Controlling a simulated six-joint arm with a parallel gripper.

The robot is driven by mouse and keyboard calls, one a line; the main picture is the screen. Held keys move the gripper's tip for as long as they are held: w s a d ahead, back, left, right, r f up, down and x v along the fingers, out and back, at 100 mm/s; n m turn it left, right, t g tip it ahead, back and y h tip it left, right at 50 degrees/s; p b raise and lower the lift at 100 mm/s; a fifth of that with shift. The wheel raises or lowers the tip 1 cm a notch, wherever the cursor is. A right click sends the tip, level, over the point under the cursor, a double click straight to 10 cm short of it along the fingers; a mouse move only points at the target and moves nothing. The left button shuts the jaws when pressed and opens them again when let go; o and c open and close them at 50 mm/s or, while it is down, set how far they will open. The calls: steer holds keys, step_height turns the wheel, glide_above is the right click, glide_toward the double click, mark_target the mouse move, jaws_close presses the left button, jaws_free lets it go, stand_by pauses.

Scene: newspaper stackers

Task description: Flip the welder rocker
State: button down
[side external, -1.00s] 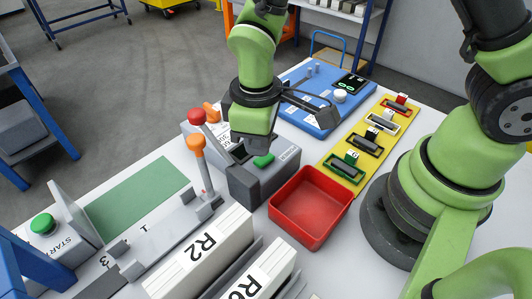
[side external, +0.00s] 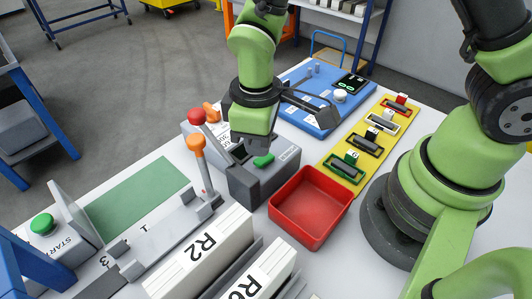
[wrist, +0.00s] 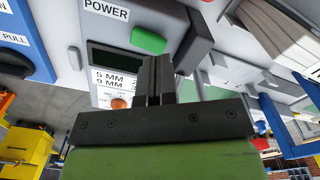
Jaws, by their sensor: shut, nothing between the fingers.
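The welder is a grey box (side external: 258,183) near the middle of the table in the side view. Its green rocker (side external: 263,160) sits on the top face; it also shows in the wrist view (wrist: 149,40), beside the POWER label (wrist: 106,11). I cannot tell which way the rocker is tilted. My gripper (side external: 240,153) is over the welder, pointing down, just left of the rocker in the side view. In the wrist view its dark fingers (wrist: 157,68) are together and empty, with their tips close to the rocker; contact cannot be told.
A red bin (side external: 293,226) stands right of the welder. Behind are a yellow board (side external: 336,158) with several handled parts and a blue board (side external: 300,118). An orange-topped lever (side external: 198,145) and a red knob (side external: 196,117) stand to the left. White binders (side external: 205,250) lie in front.

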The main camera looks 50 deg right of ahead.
mark_target(259, 161)
steer(key=shift+f, duration=1.3)
stand_by(0.4)
steer(key=shift+r, duration=3.55)
steer(key=s+d+r+m+t+y, duration=0.1)
steer(key=s+d+r+m+t, duration=0.2)
steer(key=r, duration=0.5)
steer(key=s+d+r+m+t+y, duration=0.1)
steer(key=s+d+r+m+t, duration=0.3)
steer(key=s+d+r+m, duration=0.2)
step_height(259, 161, up, 3)
steer(key=shift+s+f+m, duration=0.1)
steer(key=shift+s+m, duration=0.4)
steer(key=shift+s, duration=0.6)
